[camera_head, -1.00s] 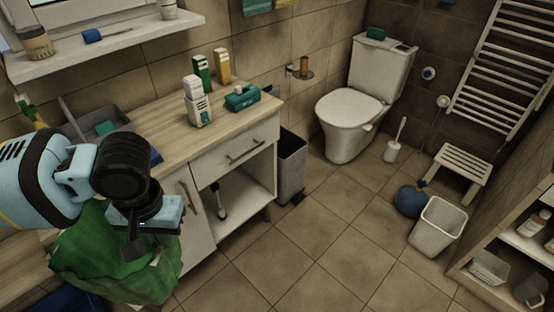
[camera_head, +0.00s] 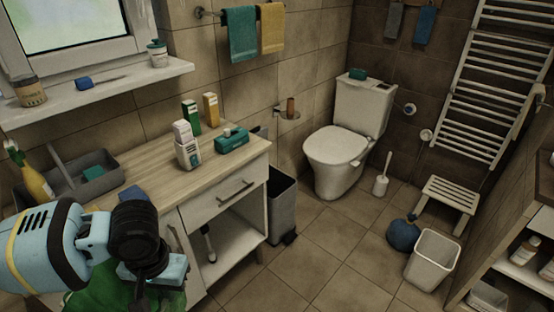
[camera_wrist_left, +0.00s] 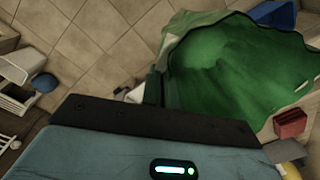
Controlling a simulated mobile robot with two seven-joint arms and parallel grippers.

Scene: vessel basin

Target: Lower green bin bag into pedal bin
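The green bin bag (camera_head: 125,296) hangs from my left gripper (camera_head: 150,275) at the bottom left of the head view, cut off by the frame's lower edge. In the left wrist view the bag (camera_wrist_left: 225,62) spreads wide and crumpled, its edge at the dark finger (camera_wrist_left: 153,88). My left gripper is shut on the bag's edge; the exact grip is partly hidden. The grey pedal bin (camera_head: 283,208) stands upright on the floor against the cabinet's right side, with a dark pedal at its foot. The bag is apart from it, to its left. My right gripper is out of view.
The wooden-topped cabinet (camera_head: 222,207) with bottles and a teal box (camera_head: 232,141) lies between bag and bin. A toilet (camera_head: 338,150), a blue round object (camera_head: 403,235), a white bin (camera_head: 433,259) and a stool (camera_head: 450,193) stand farther right. The middle floor is clear.

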